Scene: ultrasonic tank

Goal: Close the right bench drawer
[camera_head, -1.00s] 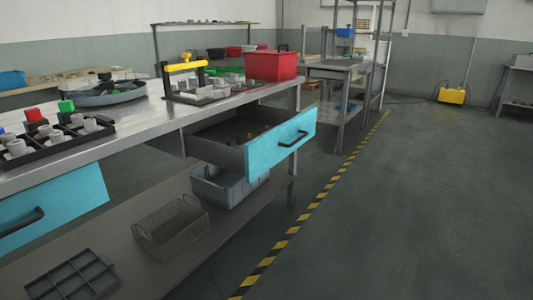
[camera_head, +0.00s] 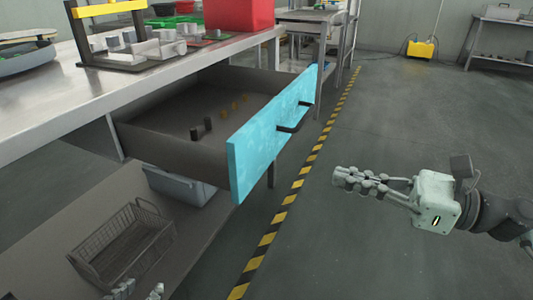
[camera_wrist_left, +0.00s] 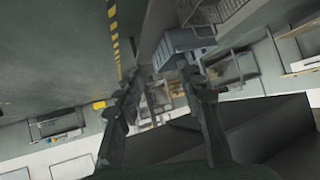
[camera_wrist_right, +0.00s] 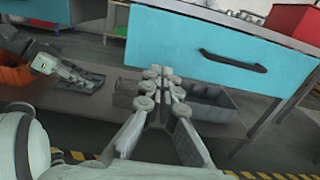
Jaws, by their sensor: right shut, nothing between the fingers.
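The right bench drawer (camera_head: 210,120) stands pulled out from under the bench top, with its cyan front (camera_head: 270,135) and dark handle (camera_head: 295,118) facing the aisle. A few small dark and yellowish pieces lie inside. In the right wrist view the cyan front (camera_wrist_right: 165,42) and its handle (camera_wrist_right: 232,62) show beyond my fingers. My right gripper (camera_head: 340,181) is shut and empty, in the aisle to the right of the drawer front, apart from it. My left gripper (camera_head: 139,292) shows only its fingertips at the bottom edge; its fingers are spread and empty in the left wrist view (camera_wrist_left: 160,85).
A wire basket (camera_head: 125,240) and a grey-blue bin (camera_head: 178,186) sit on the lower shelf under the drawer. A red bin (camera_head: 238,14) stands on the bench top. Open floor lies right of the yellow-black floor stripe (camera_head: 285,212).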

